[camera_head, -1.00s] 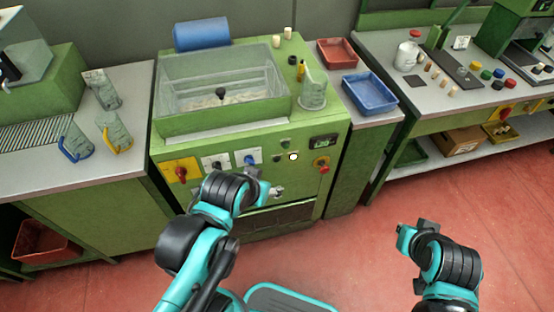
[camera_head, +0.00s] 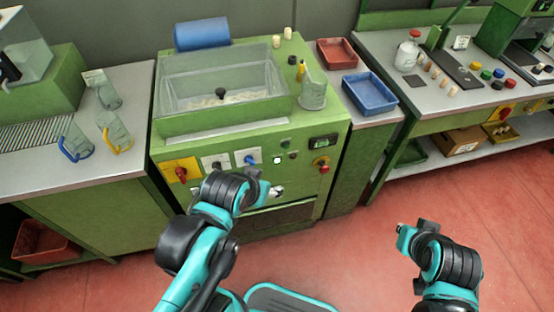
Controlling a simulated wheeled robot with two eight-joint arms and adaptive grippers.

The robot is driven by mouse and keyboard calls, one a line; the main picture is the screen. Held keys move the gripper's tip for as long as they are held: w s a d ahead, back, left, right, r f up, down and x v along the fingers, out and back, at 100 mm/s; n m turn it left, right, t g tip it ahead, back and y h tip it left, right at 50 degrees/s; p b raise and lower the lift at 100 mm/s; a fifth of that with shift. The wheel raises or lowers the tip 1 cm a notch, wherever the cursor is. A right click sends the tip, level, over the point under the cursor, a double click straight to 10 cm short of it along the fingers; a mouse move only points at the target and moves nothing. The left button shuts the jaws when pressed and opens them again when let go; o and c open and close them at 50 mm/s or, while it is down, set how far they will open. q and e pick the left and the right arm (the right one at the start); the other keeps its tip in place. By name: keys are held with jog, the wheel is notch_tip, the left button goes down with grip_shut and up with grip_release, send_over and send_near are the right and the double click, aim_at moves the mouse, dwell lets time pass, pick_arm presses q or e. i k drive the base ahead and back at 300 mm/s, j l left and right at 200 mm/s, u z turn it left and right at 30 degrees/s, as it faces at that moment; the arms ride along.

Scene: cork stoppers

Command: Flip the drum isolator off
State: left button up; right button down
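At the left is a red knob on a yellow plate (camera_head: 181,170). Beside it are a dark knob on a white plate (camera_head: 215,164) and a blue knob on a white plate (camera_head: 248,158). Their labels are too small to read, so I cannot tell which one is the drum isolator. My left gripper (camera_head: 277,190) is in front of the panel, below and right of the blue knob, mostly hidden by its wrist. My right gripper (camera_head: 402,229) is over the floor, away from the machine.
Jugs (camera_head: 114,135) stand on the left bench. A blue tray (camera_head: 369,93) and a red tray (camera_head: 337,53) lie right. Red floor is clear at right.

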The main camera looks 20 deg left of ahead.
aim_at(180, 171)
jog(key=k+u, duration=0.15)
jog(key=u, duration=1.5)
jog(key=i+j, duration=0.55)
jog(key=j, duration=0.15)
